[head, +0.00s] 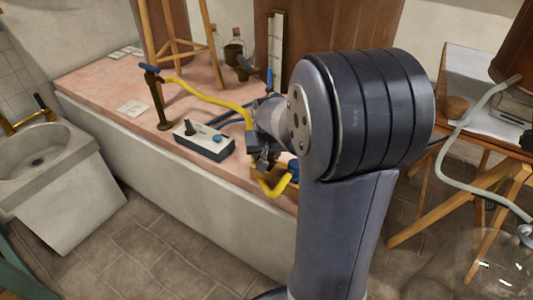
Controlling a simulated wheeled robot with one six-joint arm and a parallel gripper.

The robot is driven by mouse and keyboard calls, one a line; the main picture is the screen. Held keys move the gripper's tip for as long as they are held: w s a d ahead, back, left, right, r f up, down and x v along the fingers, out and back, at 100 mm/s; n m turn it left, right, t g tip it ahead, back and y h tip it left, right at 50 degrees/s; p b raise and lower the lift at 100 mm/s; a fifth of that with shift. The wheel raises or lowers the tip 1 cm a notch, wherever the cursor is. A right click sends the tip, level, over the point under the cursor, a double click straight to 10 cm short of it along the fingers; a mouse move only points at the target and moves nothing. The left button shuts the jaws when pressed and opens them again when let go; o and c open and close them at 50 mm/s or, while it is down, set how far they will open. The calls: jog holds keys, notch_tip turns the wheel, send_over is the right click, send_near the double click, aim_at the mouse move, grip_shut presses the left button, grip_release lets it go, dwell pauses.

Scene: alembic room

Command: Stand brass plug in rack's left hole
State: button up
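My gripper (262,164) points down over the right part of the pink bench top (110,85), in the head view. Its fingers are small and dark here, and I cannot tell whether they are open or shut. A yellowish wooden piece (260,174), possibly the rack, shows just below and beside the gripper. It is mostly hidden by the gripper and a yellow hose, and its holes cannot be made out. I cannot make out the brass plug. My large arm link hides the bench to the right of the gripper.
A white control box (204,140) with a dark knob stands left of the gripper. A yellow hose (205,98) runs from a brass stand (155,95). Bottles (235,50) and a wooden stand (178,45) are behind. A sink (45,150) is at left.

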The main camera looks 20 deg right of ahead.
jog(key=shift+f, duration=0.2)
dwell(0.3)
jog(key=o, duration=1.1)
jog(key=shift+o, duration=0.2)
jog(key=shift+r+p, duration=2.9)
jog(key=shift+r, duration=0.65)
jog(key=shift+f, duration=0.1)
